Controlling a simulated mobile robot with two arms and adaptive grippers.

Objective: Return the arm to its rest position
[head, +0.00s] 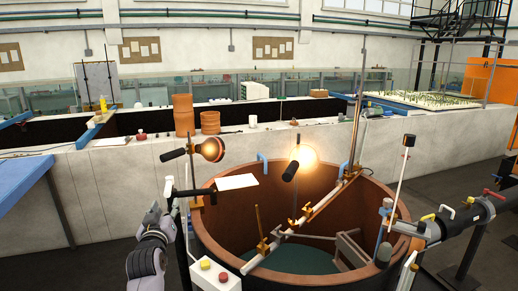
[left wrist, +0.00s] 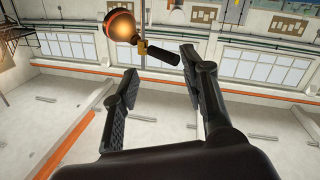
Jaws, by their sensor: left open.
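My left arm (head: 146,258) comes in from the lower left in the head view, bent upward beside the round brown tank (head: 215,235). My left gripper (head: 183,190) is at its upper end, near the tank's left rim. In the left wrist view my left gripper (left wrist: 160,64) points upward with its two black fingers spread apart and nothing clasped between them. A glowing lamp with a black handle (head: 210,150) is above the gripper; it also shows beyond the fingertips in the left wrist view (left wrist: 122,25). My right gripper is not in view.
A white control box with red and yellow buttons (head: 215,275) stands close to the arm's right. A second lamp (head: 303,157) glows over the tank. A blue-topped table (head: 22,180) is at the left. A black pipe with valves (head: 460,225) is at the right.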

